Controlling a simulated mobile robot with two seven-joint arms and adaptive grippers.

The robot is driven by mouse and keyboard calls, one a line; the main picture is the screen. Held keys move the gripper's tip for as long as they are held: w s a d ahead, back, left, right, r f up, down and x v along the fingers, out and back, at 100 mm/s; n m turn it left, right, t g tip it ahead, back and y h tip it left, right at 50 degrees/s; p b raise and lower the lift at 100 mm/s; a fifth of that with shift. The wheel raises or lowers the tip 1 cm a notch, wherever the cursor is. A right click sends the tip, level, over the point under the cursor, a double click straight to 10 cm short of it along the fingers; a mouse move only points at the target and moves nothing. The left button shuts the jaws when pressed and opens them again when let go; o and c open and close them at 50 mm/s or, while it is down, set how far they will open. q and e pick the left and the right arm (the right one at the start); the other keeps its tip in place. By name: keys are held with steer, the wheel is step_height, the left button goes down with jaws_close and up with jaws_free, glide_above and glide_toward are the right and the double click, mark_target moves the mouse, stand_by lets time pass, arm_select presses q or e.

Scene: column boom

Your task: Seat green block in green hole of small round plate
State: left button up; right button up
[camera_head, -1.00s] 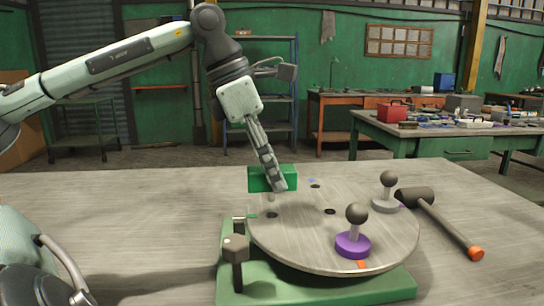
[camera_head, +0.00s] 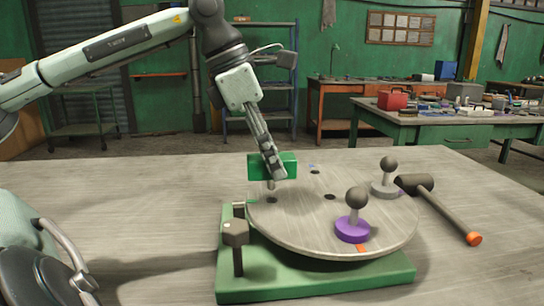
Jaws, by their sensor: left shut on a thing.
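The green block (camera_head: 257,168) is held by my left gripper (camera_head: 273,169), which is shut on it from above. The block hangs over the left part of the small round plate (camera_head: 300,222), with a short grey peg below it. A dark hole (camera_head: 272,200) in the plate lies just below this peg, with a green mark (camera_head: 252,201) beside it at the rim. The peg looks apart from the hole. A purple piece with a ball knob (camera_head: 352,230) and a grey one (camera_head: 386,187) sit on the plate.
The plate rests on a green base (camera_head: 315,287) with a grey-headed post (camera_head: 236,234) at its left. A mallet (camera_head: 441,208) with an orange end lies to the right. The table (camera_head: 120,200) left of the base is clear.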

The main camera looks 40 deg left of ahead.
mark_target(272, 189)
arm_select(q)
steer(key=shift+f, duration=0.1)
steer(key=shift+f+b, duration=2.15)
steer(key=shift+f, duration=0.05)
steer(key=o, duration=0.9)
steer(key=shift+r, duration=0.1)
steer(key=shift+r+p, duration=2.55)
steer(key=shift+r, duration=1.1)
